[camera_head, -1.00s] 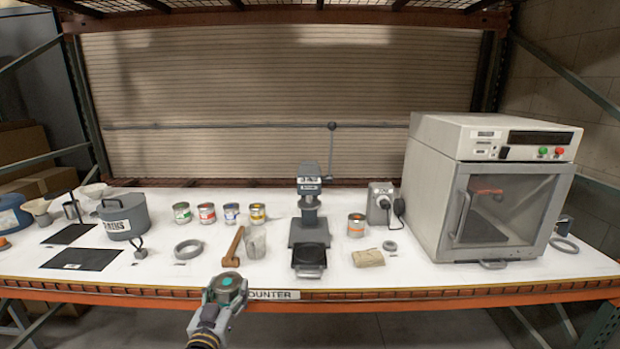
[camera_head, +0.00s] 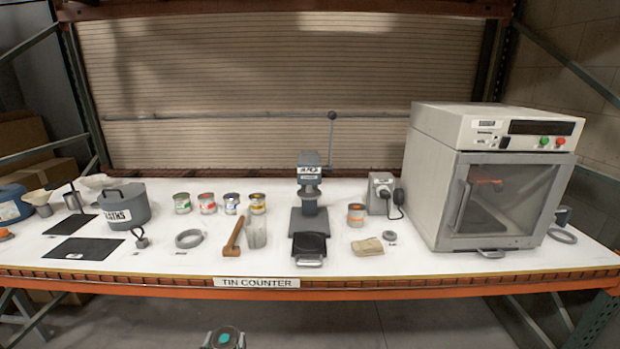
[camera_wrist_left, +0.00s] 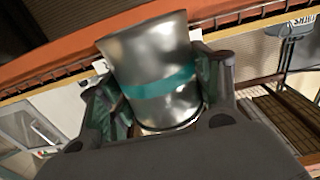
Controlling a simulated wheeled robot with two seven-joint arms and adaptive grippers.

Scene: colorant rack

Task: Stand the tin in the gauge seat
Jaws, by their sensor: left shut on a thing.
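The tin (camera_wrist_left: 155,60) is bare silver metal with a teal band. In the left wrist view it sits tilted between the two fingers of my left gripper (camera_wrist_left: 158,100), which is shut on it. In the head view only the tin's round top with a teal patch (camera_head: 224,339) shows at the bottom edge, in front of and below the counter. I cannot tell whether this is the gauge seat. My right gripper is not in view.
Several labelled tins (camera_head: 207,204) stand in a row left of the stand. An orange-banded tin (camera_head: 356,215), a tan cloth (camera_head: 367,246) and a large oven (camera_head: 490,180) are right. The counter's front edge (camera_head: 400,282) is raised.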

